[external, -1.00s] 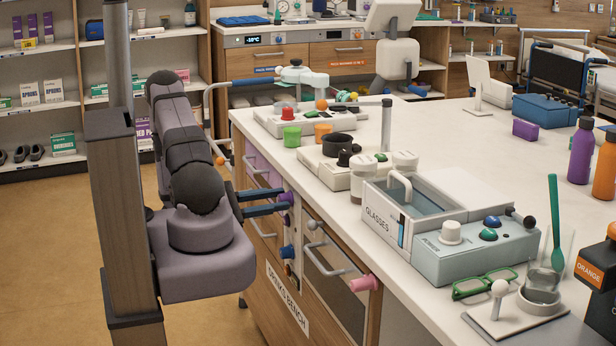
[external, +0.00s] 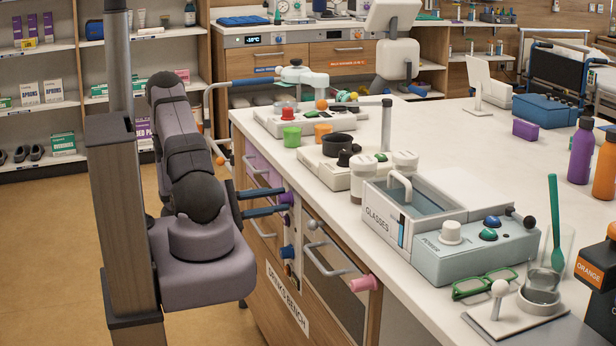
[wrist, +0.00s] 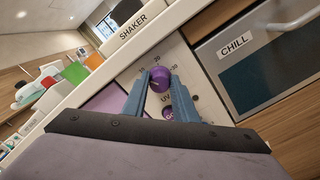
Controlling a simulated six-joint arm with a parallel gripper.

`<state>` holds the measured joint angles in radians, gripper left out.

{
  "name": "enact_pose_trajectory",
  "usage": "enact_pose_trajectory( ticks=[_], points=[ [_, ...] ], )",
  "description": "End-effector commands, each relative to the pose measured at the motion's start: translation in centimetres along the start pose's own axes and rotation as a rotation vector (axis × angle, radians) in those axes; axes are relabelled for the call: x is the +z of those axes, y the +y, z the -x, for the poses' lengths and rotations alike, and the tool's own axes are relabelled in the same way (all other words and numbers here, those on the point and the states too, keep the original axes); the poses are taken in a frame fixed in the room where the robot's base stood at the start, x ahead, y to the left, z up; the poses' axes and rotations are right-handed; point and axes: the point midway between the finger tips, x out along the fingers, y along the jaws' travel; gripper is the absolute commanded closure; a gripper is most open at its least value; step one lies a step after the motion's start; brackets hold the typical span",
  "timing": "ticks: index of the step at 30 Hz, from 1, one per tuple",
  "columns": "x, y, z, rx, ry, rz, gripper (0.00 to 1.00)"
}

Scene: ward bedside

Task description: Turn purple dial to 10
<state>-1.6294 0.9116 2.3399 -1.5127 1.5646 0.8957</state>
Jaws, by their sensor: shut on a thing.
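The purple dial (wrist: 160,80) is on a pale front panel in the wrist view, with marks reading about 10, 20 and 30 around its upper side. Its pointer setting is too small to read surely. My gripper (wrist: 162,84) is shut on the dial, one blue finger on each side. In the external view the dial (external: 287,198) shows at the tips of my gripper (external: 283,202), on the bench front. A second purple knob (wrist: 170,114) sits just below the dial, partly hidden between the fingers.
A drawer or door labelled CHILL (wrist: 236,43) with a grey handle is right of the panel. The white benchtop (external: 440,130) above holds several devices.

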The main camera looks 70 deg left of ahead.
Motion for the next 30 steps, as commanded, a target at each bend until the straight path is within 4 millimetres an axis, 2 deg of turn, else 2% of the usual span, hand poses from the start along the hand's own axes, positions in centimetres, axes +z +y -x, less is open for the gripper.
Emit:
enact_pose_trajectory(
  ticks=[1, 2, 3, 4, 17, 30],
  points=[
    [0.0, 0.0, 0.0, -0.001, 0.000, 0.001, 0.97],
    [0.0, 0.0, 0.0, -0.001, 0.000, 0.001, 0.67],
    [0.0, 0.0, 0.0, -0.001, 0.000, 0.001, 0.58],
    [0.0, 0.0, 0.0, -0.001, 0.000, 0.001, 0.56],
    [-0.1, 0.0, 0.6, 0.001, 0.001, 0.000, 0.56],
    [-0.1, 0.0, 5.6, 0.003, 0.004, -0.001, 0.56]
  ],
)
